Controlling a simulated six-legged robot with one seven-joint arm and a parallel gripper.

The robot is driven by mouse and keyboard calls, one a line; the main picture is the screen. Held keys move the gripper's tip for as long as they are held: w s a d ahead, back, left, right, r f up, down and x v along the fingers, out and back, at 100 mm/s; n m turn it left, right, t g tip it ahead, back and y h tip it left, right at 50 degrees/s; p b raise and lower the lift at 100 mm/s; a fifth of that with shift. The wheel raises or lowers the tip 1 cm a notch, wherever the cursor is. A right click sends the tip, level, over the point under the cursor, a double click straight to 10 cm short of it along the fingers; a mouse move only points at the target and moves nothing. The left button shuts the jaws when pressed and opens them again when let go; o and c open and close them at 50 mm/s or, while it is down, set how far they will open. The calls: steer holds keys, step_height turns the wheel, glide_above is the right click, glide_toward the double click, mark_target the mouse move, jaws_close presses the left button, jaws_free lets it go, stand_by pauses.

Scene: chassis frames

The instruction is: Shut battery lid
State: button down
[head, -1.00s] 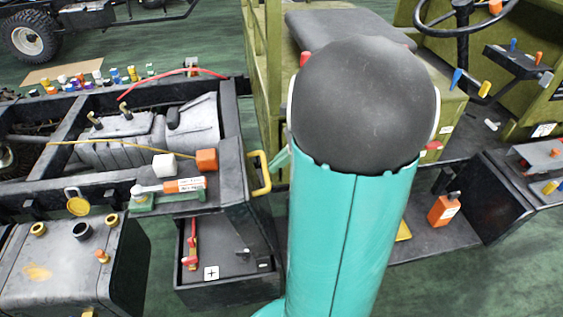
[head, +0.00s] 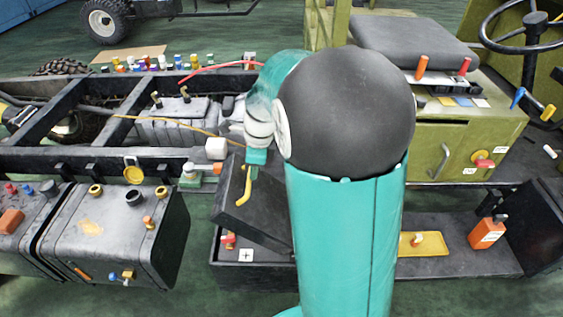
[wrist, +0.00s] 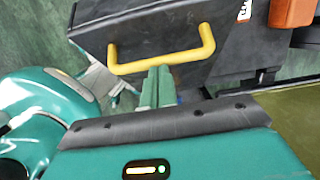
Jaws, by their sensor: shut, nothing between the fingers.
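The dark battery lid (head: 262,212) stands tilted, partly open, over the black battery box (head: 270,278). A yellow handle (head: 245,188) is fixed to the lid. The box's plus-marked end still shows, with a red terminal (head: 229,240); the rest is hidden by the lid and my arm. My gripper (head: 255,160) is beside the lid's upper edge, close to the handle. In the wrist view, my gripper (wrist: 158,86) is shut and empty, its teal fingers together at the yellow handle (wrist: 165,65), against the lid (wrist: 150,30). I cannot tell whether they touch it.
A dark tank (head: 115,225) with several caps stands to the left. A white block (head: 216,148) sits on the chassis rail behind the gripper.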

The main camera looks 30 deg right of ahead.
mark_target(223, 183)
steer(key=w+a+f+h, duration=0.1)
steer(key=a+f, duration=0.1)
steer(key=w+a+f+g+h, duration=0.1)
steer(key=w+a+f, duration=0.1)
steer(key=f, duration=0.1)
steer(key=w+a+f+g+h, duration=0.1)
steer(key=w+a+f, duration=0.1)
steer(key=a+f, duration=0.1)
steer(key=w+a+f+g+h, duration=0.1)
steer(key=a+f, duration=0.1)
steer(key=f, duration=0.4)
steer(key=w+a+f+g+h, duration=0.1)
steer(key=w+a+f+h, duration=0.1)
steer(key=f, duration=0.4)
steer(key=shift+a, duration=0.25)
